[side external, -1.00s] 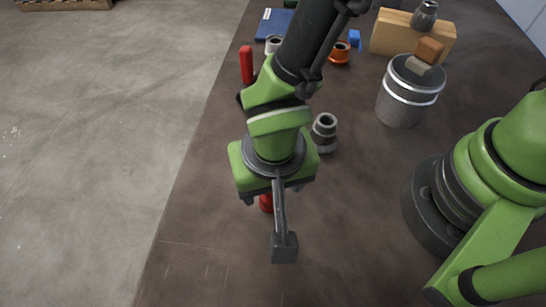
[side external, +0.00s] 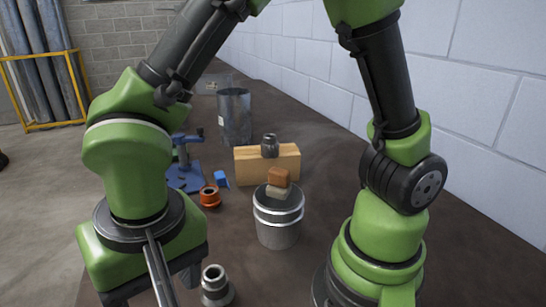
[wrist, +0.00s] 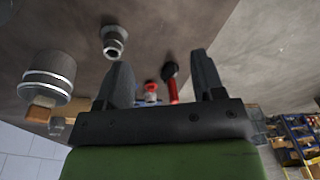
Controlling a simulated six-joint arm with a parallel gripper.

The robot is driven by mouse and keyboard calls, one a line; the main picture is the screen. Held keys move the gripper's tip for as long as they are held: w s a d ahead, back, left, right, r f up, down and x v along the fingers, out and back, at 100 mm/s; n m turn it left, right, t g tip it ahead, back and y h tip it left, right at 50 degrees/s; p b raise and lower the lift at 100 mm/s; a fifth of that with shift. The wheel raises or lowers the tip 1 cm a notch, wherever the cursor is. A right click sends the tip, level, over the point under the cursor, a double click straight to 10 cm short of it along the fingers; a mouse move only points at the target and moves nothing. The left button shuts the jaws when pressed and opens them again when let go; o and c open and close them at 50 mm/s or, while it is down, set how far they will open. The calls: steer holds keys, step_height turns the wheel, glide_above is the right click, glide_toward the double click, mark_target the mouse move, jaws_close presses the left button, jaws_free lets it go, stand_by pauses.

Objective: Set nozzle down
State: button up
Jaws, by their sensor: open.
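A grey metal nozzle-like fitting (side external: 215,285) stands upright on the dark table, just right of my gripper and apart from it. It also shows in the wrist view (wrist: 114,42), to the left of my fingers. A second, similar grey fitting (side external: 270,146) sits on top of a wooden block (side external: 252,166). I cannot tell which of the two is the task's nozzle. My gripper (side external: 152,289) is low at the left of the side view, its fingertips partly cut off. In the wrist view my gripper's fingers (wrist: 163,78) are wide apart with nothing held between them.
A metal bucket (side external: 277,228) with blocks on top stands right of the fitting. An orange ring (side external: 210,196), a blue vise-like tool (side external: 184,165) and a sheet-metal cylinder (side external: 235,117) are farther back. A red-handled tool (wrist: 173,88) shows beyond my fingers. A block wall bounds the right.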

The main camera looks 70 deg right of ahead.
steer(key=s+d+r+t, duration=0.2)
steer(key=s+d+r, duration=0.1)
steer(key=d+r, duration=0.3)
steer(key=s+d+r+t+y, duration=0.1)
steer(key=s+d+r+t, duration=0.2)
steer(key=d+r, duration=0.4)
steer(key=d, duration=0.4)
steer(key=shift+s+r+t+y, duration=0.2)
steer(key=shift+s+t+y, duration=0.1)
steer(key=shift+s, duration=0.05)
